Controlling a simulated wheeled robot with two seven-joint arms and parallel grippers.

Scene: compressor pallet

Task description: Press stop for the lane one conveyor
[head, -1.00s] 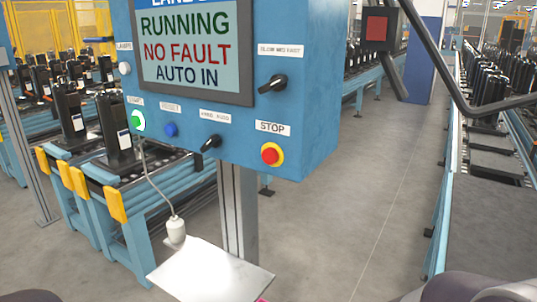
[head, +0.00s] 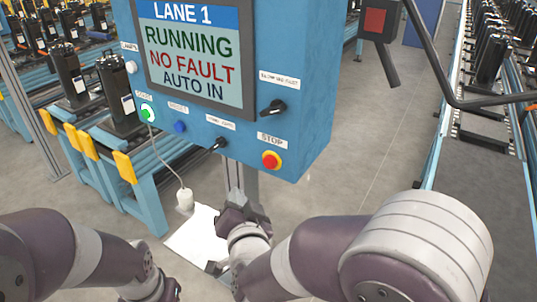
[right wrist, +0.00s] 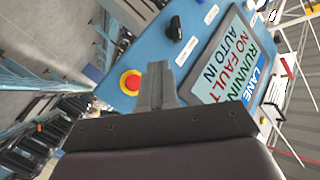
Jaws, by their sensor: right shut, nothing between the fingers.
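The blue control panel (head: 300,135) has a screen (head: 190,55) reading LANE 1, RUNNING, NO FAULT, AUTO IN. The red stop button (head: 271,160) with its yellow ring sits at the panel's lower right under a STOP label. It also shows in the right wrist view (right wrist: 131,83), just left of the fingers. My right gripper (head: 236,212) is below the panel, lower and left of the stop button in the head view, apart from it. In the right wrist view its fingers (right wrist: 156,80) are shut and empty.
The panel also carries a green start button (head: 147,113), a blue button (head: 180,127) and black rotary switches (head: 273,108). A white pendant (head: 185,200) hangs on a cable over a pale plate (head: 196,238). Conveyors with black cylinders flank the panel. A dark bent bar (head: 450,95) is at right.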

